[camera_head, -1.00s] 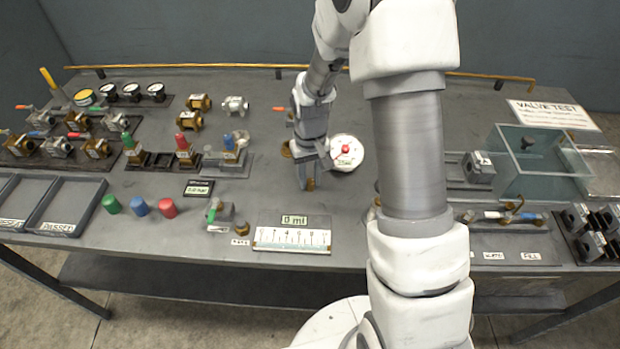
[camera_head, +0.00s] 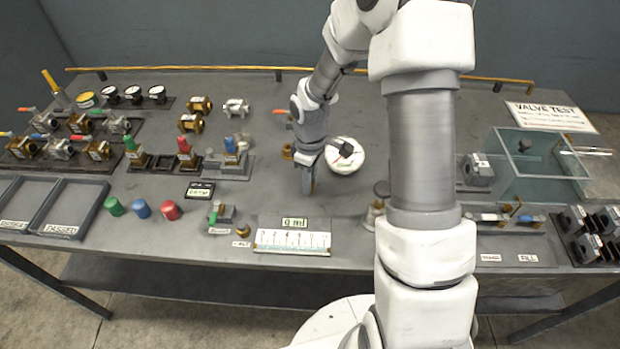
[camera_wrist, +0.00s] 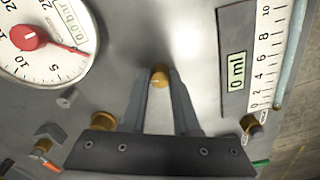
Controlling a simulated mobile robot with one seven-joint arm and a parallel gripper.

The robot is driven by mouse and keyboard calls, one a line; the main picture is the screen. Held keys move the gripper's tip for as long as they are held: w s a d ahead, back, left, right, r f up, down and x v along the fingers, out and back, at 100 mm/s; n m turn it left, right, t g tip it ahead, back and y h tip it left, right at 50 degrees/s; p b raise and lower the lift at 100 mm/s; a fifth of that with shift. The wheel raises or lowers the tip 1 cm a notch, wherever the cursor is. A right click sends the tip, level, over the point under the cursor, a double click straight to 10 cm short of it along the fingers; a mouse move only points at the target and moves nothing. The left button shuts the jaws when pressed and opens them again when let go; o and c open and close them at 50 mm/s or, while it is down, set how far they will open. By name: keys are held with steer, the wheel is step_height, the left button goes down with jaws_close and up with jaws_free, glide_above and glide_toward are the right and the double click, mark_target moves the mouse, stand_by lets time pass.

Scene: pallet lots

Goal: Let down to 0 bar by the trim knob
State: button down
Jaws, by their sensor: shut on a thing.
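The trim knob is the small brass knob (camera_wrist: 160,77) in the wrist view. My gripper (camera_wrist: 160,84) is shut on it, one finger on each side; in the head view my gripper (camera_head: 308,187) points down at the bench and mostly hides the knob. The round white pressure gauge (camera_wrist: 40,58) with a red hub and red needle lies to the left in the wrist view. Its small display (camera_wrist: 68,20) reads 0.0 bar, and the needle points below the 5 mark.
A ruled scale plate (camera_head: 292,241) with a 0 ml display (camera_wrist: 236,70) lies in front of my gripper. A brass fitting (camera_head: 288,152) stands close behind it. Coloured caps and valves fill the bench's left; a glass tank (camera_head: 545,165) stands right.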

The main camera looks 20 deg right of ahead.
steer(key=shift+n, duration=0.5)
steer(key=c, duration=0.6)
jaws_free()
steer(key=shift+c, duration=0.2)
step_height(320, 180, up, 18)
steer(key=p, duration=0.2)
steer(key=shift+f, duration=0.25)
